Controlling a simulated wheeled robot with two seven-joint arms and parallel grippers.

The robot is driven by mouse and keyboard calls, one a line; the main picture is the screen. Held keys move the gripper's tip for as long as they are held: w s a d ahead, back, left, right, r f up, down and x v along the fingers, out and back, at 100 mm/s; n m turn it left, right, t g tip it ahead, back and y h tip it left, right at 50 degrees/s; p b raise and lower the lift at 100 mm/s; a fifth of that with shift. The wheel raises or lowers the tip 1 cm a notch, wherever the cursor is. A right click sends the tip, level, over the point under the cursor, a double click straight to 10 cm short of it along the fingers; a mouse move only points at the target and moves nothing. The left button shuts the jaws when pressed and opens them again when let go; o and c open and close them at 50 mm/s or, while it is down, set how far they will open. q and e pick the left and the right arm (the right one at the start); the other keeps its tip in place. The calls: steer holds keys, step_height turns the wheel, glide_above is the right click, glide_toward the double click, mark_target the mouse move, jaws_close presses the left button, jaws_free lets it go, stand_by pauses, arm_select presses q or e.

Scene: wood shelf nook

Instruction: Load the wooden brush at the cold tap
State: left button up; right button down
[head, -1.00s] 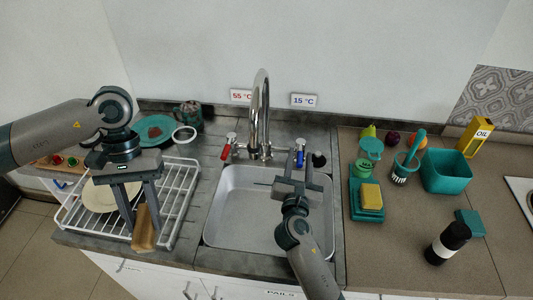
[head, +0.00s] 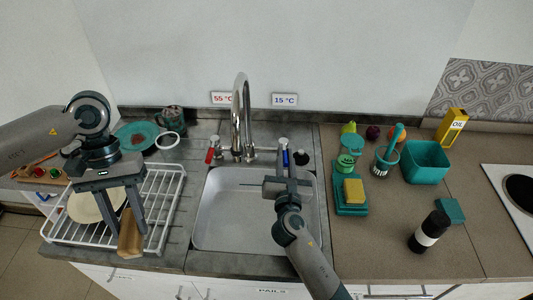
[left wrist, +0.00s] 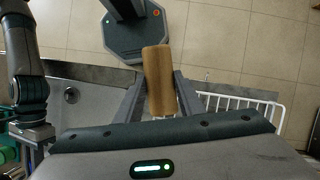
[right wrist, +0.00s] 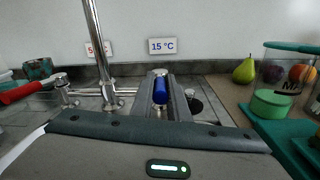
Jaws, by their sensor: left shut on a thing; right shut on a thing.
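The wooden brush (head: 130,236) is a plain brown block in the head view, over the front of the dish rack. My left gripper (head: 126,222) is shut on it; the left wrist view shows the brush (left wrist: 159,80) between the fingers. No bristles show. The cold tap has a blue lever (head: 286,158) under the 15 °C sign (head: 285,99). My right gripper (head: 286,168) is shut on this blue lever (right wrist: 160,92), which shows between the fingers in the right wrist view. The chrome spout (head: 240,115) stands over the sink; I see no water running.
The sink (head: 225,222) looks empty. The red hot lever (head: 210,155) is left of the spout. The white dish rack (head: 165,190) holds a plate (head: 85,206). At right stand a yellow sponge (head: 353,190), a teal tub (head: 425,165) and a dark bottle (head: 428,232).

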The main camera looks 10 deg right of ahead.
arm_select(q)
step_height(320, 180, up, 2)
steer(key=shift+r+p, duration=0.1)
steer(key=shift+p, duration=0.55)
arm_select(e)
steer(key=shift+d+r+n+y, duration=0.2)
steer(key=shift+d+n+y, duration=0.35)
steer(key=shift+y, duration=0.35)
arm_select(q)
steer(key=shift+r, duration=0.25)
arm_select(e)
steer(key=shift+f+n+y, duration=0.15)
steer(key=shift+n+y, duration=0.2)
steer(key=shift+y, duration=0.25)
steer(key=c, duration=1.7)
jaws_free()
steer(key=shift+s, duration=0.1)
arm_select(q)
steer(key=shift+f, duration=0.1)
arm_select(e)
steer(key=shift+s+f, duration=0.1)
steer(key=shift+s, duration=0.05)
